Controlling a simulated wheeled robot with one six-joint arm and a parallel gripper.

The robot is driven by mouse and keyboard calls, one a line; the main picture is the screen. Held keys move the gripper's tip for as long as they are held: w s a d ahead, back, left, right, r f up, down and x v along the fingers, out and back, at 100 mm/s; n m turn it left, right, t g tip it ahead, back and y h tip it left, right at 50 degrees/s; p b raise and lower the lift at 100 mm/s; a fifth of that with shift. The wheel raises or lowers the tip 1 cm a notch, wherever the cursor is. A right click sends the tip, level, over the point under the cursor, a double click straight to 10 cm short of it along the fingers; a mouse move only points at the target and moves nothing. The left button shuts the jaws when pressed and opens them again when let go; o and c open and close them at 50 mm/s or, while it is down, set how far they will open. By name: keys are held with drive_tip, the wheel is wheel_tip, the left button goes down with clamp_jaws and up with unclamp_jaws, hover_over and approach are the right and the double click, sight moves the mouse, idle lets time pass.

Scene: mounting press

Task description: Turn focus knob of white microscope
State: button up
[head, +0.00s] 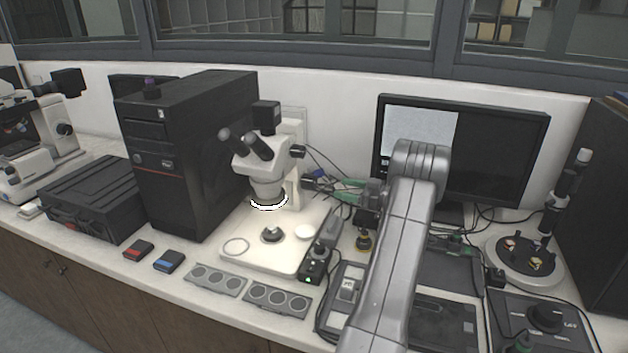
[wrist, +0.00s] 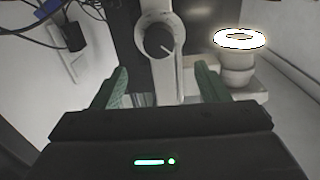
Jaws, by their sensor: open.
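The white microscope (head: 265,177) stands on its pale base plate (head: 225,252) in the middle of the bench, with black eyepieces and a lit ring light (head: 268,204). The ring light also shows in the wrist view (wrist: 240,38). A dark round focus knob (wrist: 159,42) with a light mark sits on the microscope's white post. My gripper (head: 330,188) is at the right of the microscope, its green fingers pointing toward the post. In the wrist view my gripper (wrist: 160,84) is open and empty. The knob appears between and beyond the fingertips, apart from both.
A black computer tower (head: 190,150) stands left of the microscope. Cables hang behind the post. A monitor (head: 500,150) and a round turntable (head: 525,258) are on the right.

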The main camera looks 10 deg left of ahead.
sight(316, 182)
drive_tip(key=p+x, duration=0.2)
drive_tip(key=x, duration=0.9)
drive_tip(key=shift+d, duration=0.1)
drive_tip(key=c, duration=1)
drive_tip(key=shift+w+r+m+p, duration=0.1)
drive_tip(key=shift+r+m+p, duration=0.05)
drive_tip(key=shift+m+p, duration=1.05)
drive_tip(key=shift+m, duration=1.2)
drive_tip(key=o, duration=1)
